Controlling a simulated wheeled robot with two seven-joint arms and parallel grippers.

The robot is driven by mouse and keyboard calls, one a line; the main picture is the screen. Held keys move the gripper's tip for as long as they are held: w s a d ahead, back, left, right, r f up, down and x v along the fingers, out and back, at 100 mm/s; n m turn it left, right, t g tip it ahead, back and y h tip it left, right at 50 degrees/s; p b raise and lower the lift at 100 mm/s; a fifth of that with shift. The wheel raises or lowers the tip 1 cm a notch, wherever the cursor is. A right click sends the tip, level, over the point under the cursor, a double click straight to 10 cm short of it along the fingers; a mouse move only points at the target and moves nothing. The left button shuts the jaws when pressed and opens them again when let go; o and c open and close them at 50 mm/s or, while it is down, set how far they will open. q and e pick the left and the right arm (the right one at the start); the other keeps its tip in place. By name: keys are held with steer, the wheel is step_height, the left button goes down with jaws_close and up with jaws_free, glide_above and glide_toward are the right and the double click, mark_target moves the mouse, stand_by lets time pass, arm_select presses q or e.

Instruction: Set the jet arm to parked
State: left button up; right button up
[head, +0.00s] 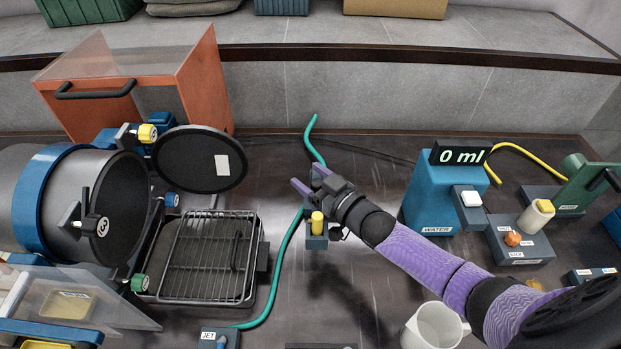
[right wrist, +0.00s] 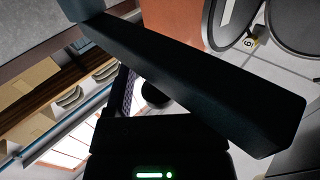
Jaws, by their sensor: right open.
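A teal hose-like length (head: 292,240) curves up the dark table from a box labelled JET (head: 220,337). A small blue post with a yellow knob (head: 317,222) stands beside it, and the jet arm itself I cannot tell apart for sure here. My right gripper (head: 308,180) is open above the teal length, near the yellow-knobbed post, and partly covers that spot. Nothing shows between its fingers. In the right wrist view a dark finger crosses the picture, and the teal length is not visible. My left gripper is not in view.
A wire rack in a tray (head: 147,297) and an open grey drum (head: 35,205) stand on the left. A blue WATER unit (head: 428,190) reading 0 ml, a switch box (head: 518,245) and a white mug (head: 432,328) are on the right. An orange-framed box (head: 207,85) stands behind.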

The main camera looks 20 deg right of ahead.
steer(key=shift+w, duration=0.1)
jaws_close()
stand_by(0.3)
stand_by(1.1)
